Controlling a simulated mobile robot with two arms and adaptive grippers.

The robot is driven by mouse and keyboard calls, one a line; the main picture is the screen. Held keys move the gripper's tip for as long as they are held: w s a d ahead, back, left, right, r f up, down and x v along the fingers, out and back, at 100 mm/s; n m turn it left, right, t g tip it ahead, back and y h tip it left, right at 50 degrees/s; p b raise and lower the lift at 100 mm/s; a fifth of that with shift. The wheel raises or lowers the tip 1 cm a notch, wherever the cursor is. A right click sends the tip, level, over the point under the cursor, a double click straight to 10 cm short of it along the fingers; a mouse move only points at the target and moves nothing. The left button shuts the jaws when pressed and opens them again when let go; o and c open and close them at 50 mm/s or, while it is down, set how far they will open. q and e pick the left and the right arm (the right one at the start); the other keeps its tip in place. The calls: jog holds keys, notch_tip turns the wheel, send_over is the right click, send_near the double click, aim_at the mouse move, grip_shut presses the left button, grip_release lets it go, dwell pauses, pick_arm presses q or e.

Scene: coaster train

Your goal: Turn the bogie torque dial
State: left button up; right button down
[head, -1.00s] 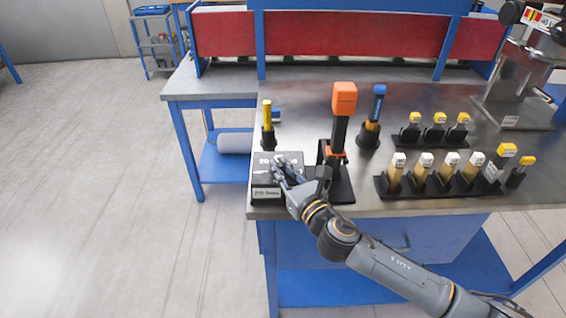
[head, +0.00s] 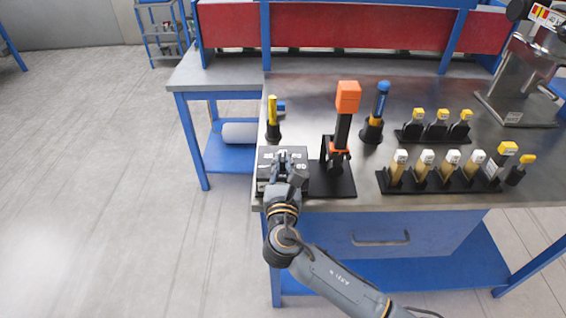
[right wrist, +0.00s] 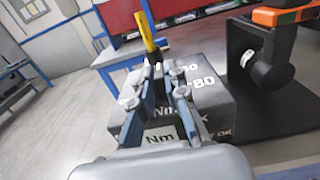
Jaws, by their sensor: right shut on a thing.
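The torque dial box (head: 266,164) is a dark block with white markings at the front left corner of the metal workbench. In the right wrist view the box (right wrist: 215,105) shows "Nm", "80" and "OK" lettering. My right gripper (head: 283,160) reaches over the box from the front. In the right wrist view its blue-grey fingers (right wrist: 165,85) are close together at the top of the box, shut on the dial. The dial itself is mostly hidden between the fingers. My left gripper is in neither current view.
An orange-headed tool (head: 347,98) stands in a black holder (head: 330,182) just right of the box. A yellow-handled tool (head: 272,110) stands behind it, and a blue-topped tool (head: 381,98) behind right. Racks of yellow- and white-capped pieces (head: 440,183) fill the right. Floor at left is clear.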

jog(key=c, duration=1.4)
grip_release()
jog(key=shift+o, duration=0.2)
jog(key=s, duration=1.2)
